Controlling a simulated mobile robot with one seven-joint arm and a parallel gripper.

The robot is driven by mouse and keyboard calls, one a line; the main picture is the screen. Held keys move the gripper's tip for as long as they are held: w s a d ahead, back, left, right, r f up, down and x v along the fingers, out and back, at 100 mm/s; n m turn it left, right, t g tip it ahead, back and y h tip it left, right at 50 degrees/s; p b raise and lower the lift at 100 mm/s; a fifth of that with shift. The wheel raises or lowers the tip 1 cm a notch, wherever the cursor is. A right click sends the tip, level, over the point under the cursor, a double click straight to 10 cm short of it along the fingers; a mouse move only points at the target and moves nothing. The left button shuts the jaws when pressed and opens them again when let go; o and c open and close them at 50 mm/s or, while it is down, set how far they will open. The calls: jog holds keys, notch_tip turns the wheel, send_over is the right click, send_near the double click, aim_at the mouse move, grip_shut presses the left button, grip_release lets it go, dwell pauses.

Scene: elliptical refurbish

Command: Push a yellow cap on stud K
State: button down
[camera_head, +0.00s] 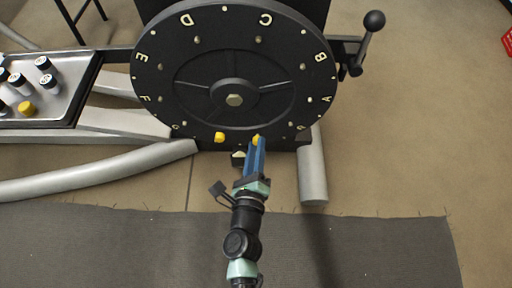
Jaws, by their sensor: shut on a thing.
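A large black disc (283,87) stands upright, with pale letters and small studs around its face. A, B, C, D, E and F are readable; I cannot make out a K. My gripper (257,143) has blue fingers and is at the disc's lower edge, right of centre. It is shut on a yellow cap (256,138), partly hidden by the fingers. I cannot tell whether this cap touches a stud. Another yellow cap (219,137) sits on the disc's lower edge, left of my gripper.
A black ball-ended lever (373,22) is right of the disc. Silver frame tubes (312,175) lie below. A dark mat (390,250) covers the front floor.

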jog(key=shift+w, duration=0.45)
dwell(0.3)
jog(key=c, duration=0.7)
grip_release()
jog(key=shift+o, duration=0.2)
jog(key=shift+s, duration=0.1)
jog(key=s+a+r+p, duration=0.1)
jog(key=s+p, duration=0.2)
jog(key=s, duration=0.9)
jog(key=shift+s+a+r, duration=0.15)
jog(key=shift+s+a, duration=0.05)
jog(key=shift+s, duration=0.1)
